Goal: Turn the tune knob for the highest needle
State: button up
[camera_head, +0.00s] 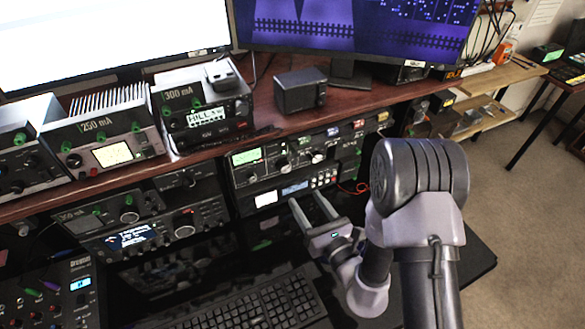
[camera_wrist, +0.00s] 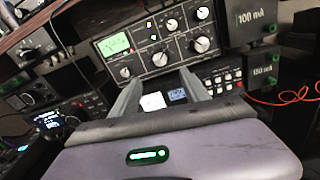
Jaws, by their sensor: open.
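A dark tuner unit (camera_head: 300,145) sits in the rack under the wooden shelf. Its lit green meter (camera_head: 247,156) is at the left of its face, and also shows in the wrist view (camera_wrist: 113,44). The needle is too small to read. Two large pale knobs (camera_wrist: 160,58) (camera_wrist: 201,44) sit right of the meter, with smaller knobs around them. I cannot read which is labelled tune. My gripper (camera_head: 308,201) is open and empty, its two fingers pointing toward the rack just below the tuner. In the wrist view the fingers (camera_wrist: 160,82) end below the knobs, apart from them.
Below the tuner is another unit with small displays and buttons (camera_head: 325,179). Radios with green knobs (camera_head: 105,145) stand on the shelf (camera_head: 205,158), under two monitors. A keyboard (camera_head: 255,308) lies on the black desk below my arm. An orange cable (camera_wrist: 290,97) hangs at the right.

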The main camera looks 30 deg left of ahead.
aim_at(286, 170)
jog(key=b+x, duration=0.1)
jog(key=x, duration=1)
jog(key=shift+w, duration=0.15)
jog(key=shift+c, duration=0.2)
grip_shut()
jog(key=shift+r+m+p, duration=0.15)
jog(key=shift+m+p, duration=0.7)
jog(key=shift+m, duration=0.15)
jog(key=shift+a+m+p, duration=0.1)
jog(key=shift+m+p, duration=0.2)
jog(key=shift+m, duration=0.3)
jog(key=shift+f+m, duration=0.2)
jog(key=shift+m, duration=0.2)
jog(key=shift+o, duration=0.2)
grip_release()
